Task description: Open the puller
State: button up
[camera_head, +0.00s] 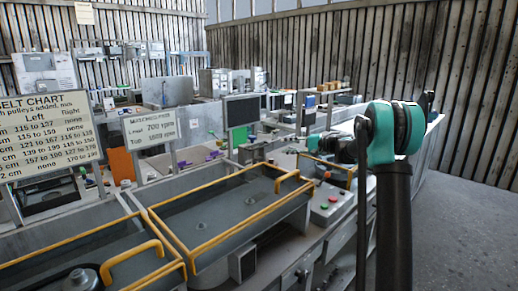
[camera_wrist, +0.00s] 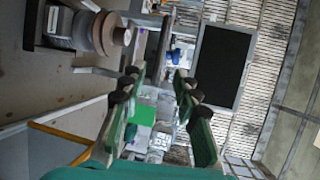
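My gripper (camera_wrist: 157,80) is open, with its two green-padded fingers apart and nothing between them in the wrist view. In the head view my arm comes up from the lower right and bends left. Its teal end (camera_head: 318,143) hangs over the benches, right of a dark screen. I cannot make out a puller for certain in either view. The wrist view is rolled sideways. Beyond the fingers it shows a bright green patch (camera_wrist: 143,111) and cluttered bench items, too small to name.
Yellow-railed grey trays (camera_head: 215,215) fill the near front. A control box (camera_head: 328,204) with red and green buttons stands right of them. A belt chart sign (camera_head: 45,135) is at left. The dark screen (camera_head: 242,111) stands mid-bench. Bare floor (camera_head: 460,200) lies at right.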

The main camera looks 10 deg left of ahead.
aim_at(262, 147)
jog(key=x, duration=1.3)
jog(key=shift+c, duration=0.6)
grip_shut()
